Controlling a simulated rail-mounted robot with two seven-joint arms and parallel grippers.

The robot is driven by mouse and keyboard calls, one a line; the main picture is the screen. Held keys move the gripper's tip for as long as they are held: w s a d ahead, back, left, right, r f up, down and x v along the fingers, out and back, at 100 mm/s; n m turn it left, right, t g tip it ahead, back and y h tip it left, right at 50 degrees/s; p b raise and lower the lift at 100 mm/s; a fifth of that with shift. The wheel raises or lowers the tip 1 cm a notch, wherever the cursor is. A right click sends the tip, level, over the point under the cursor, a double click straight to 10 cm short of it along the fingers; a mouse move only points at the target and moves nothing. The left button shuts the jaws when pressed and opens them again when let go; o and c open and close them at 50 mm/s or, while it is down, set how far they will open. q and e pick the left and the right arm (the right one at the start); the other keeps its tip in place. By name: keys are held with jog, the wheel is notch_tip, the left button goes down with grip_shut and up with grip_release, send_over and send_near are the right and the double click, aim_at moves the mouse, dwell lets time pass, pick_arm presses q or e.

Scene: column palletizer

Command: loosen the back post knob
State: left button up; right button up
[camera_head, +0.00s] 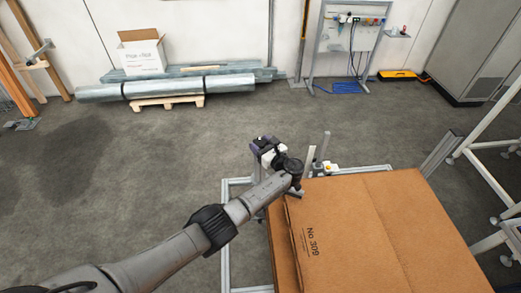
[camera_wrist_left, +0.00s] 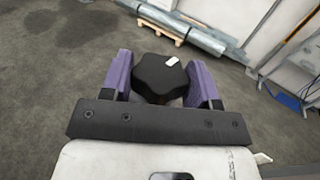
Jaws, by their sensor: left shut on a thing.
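The back post knob (camera_wrist_left: 160,76) shows in the left wrist view as a black, lobed knob with a small white mark on top. The two purple fingers of my left gripper (camera_wrist_left: 161,84) stand on either side of it, shut on it. In the head view my left gripper (camera_head: 264,148) is at the far left corner of the metal frame, beyond the cardboard stack. There the knob is hard to make out behind the fingers and wrist. My right gripper is not in view.
Large brown cardboard sheets (camera_head: 375,225) lie on the aluminium frame (camera_head: 226,240), close to my left arm. Short metal uprights (camera_head: 323,147) stand just right of my gripper. A white box (camera_head: 142,55) and long wrapped bundles (camera_head: 190,84) are by the wall. The floor between is clear.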

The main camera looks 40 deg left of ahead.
pick_arm(q)
jog(key=shift+n+g+b, duration=0.7)
jog(key=shift+g+b, duration=0.05)
jog(key=shift+g, duration=0.35)
jog(key=shift+r, duration=0.1)
jog(key=o, duration=0.9)
jog(key=shift+s+d+b, duration=0.15)
jog(key=shift+s+d, duration=0.05)
jog(key=shift+d, duration=2.1)
jog(key=shift+s+d+b, duration=0.15)
jog(key=shift+d+b, duration=0.05)
jog(key=shift+d, duration=2.1)
jog(key=shift+s+d+b, duration=0.15)
jog(key=shift+s+d, duration=0.05)
jog(key=shift+d, duration=2.1)
